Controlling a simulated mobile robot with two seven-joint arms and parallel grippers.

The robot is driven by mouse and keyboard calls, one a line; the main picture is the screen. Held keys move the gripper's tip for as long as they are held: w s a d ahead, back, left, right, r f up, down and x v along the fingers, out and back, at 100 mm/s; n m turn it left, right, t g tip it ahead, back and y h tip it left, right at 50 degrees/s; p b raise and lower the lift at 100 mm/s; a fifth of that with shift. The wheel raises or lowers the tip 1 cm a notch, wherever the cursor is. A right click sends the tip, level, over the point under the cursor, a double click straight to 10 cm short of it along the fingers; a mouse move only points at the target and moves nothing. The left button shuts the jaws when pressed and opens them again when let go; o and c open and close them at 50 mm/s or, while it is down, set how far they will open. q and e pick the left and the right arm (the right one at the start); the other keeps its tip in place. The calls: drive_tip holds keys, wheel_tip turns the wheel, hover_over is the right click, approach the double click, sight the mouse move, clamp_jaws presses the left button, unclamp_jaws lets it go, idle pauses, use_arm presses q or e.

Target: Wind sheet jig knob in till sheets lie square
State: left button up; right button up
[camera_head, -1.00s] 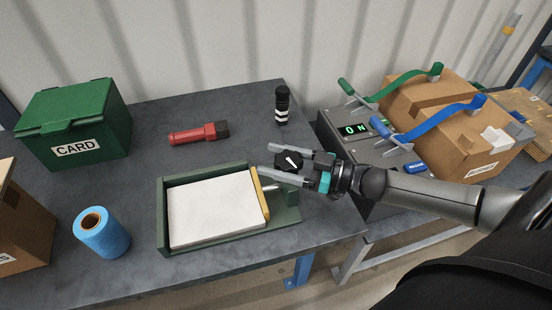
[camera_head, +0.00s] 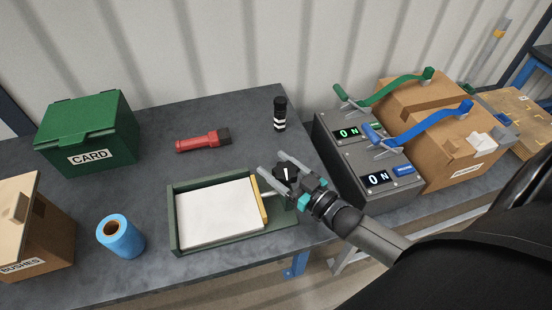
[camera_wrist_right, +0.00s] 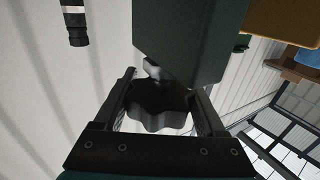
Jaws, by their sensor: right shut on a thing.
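The green sheet jig (camera_head: 175,215) lies on the bench with a stack of white sheets (camera_head: 220,214) in it. A yellow pusher bar (camera_head: 260,199) stands at the sheets' right edge. The black knob (camera_head: 287,174) with a white mark is at the jig's right end, and its lobed rim shows in the right wrist view (camera_wrist_right: 158,106). My right gripper (camera_head: 279,170) is shut on the knob, one finger on each side of it. Whether the sheets are fully square is too small to tell. My left gripper is not in view.
A green CARD box (camera_head: 88,135), a blue roll (camera_head: 121,238) and a cardboard box (camera_head: 40,235) stand left.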

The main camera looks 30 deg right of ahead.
drive_tip(key=shift+d+m+t+h+p, duration=0.15)
drive_tip(key=shift+m+h+p, duration=0.3)
drive_tip(key=shift+h, duration=0.3)
drive_tip(key=shift+d+m+t+h+p, duration=0.15)
drive_tip(key=shift+m+h+p, duration=0.1)
drive_tip(key=shift+m+h, duration=0.4)
drive_tip(key=shift+h, duration=0.3)
drive_tip(key=o, duration=1.3)
drive_tip(key=s, duration=1)
drive_tip(key=s+d, duration=0.1)
drive_tip(key=s, duration=0.4)
drive_tip(key=shift+p, duration=0.3)
